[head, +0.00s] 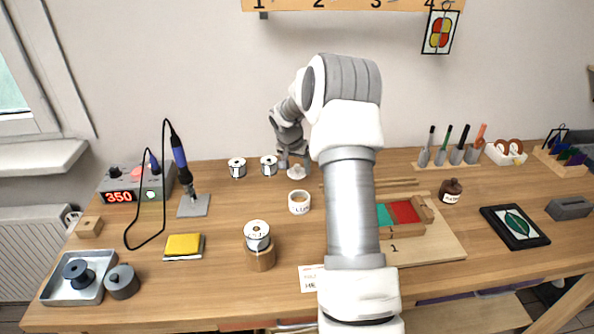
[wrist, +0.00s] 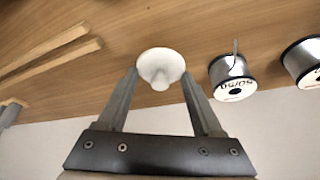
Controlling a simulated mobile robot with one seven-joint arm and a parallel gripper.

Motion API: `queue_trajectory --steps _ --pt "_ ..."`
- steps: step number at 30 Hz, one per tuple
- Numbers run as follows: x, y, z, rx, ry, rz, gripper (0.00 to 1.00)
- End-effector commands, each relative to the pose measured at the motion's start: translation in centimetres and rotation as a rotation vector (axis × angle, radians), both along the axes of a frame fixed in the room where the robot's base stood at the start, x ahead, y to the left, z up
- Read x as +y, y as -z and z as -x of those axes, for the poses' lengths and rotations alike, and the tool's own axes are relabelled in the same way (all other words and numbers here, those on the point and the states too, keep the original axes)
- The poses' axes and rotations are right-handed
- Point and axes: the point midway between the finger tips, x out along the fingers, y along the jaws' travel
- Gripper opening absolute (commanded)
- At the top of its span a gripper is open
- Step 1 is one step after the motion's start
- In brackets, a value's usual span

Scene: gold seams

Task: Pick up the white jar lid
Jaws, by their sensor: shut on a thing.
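The white jar lid (head: 298,173) is at the back of the bench, a round disc with a knob. In the wrist view the lid (wrist: 161,61) sits between the two fingertips, its knob pointing toward my palm. My gripper (wrist: 160,76) is shut on the lid, with a finger at each side. In the head view my gripper (head: 293,158) is above the lid, partly hidden by my arm. I cannot tell whether the lid touches the bench. An open white jar (head: 299,202) with lettering stands just in front of the lid.
Two solder spools (head: 237,168) (head: 269,165) stand left of the lid. Wooden strips (head: 398,183) lie to the right, behind a tray with green and red compartments (head: 405,212). The bench left of the jar is clear.

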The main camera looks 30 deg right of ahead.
Motion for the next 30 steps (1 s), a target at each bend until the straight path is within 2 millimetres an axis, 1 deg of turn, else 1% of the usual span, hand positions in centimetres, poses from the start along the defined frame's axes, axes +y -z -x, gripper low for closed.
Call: queue_trajectory --steps 1,4,9,15,19,24,30 --pt "0.0 -1.0 -0.1 -0.005 -0.001 0.003 0.15" --pt "-0.1 -2.9 -0.1 -0.004 0.001 0.003 0.15" --pt "-3.4 -4.7 1.3 -0.002 0.006 0.002 0.15" --pt "-6.9 -7.0 2.6 -0.003 0.005 0.001 0.15" --pt "-8.7 -8.1 3.3 -0.003 0.003 0.002 0.15" --pt "-10.2 -9.0 3.8 -0.002 0.002 0.001 0.15" --pt "-10.7 -9.5 4.1 0.0 -0.004 0.0 0.15"
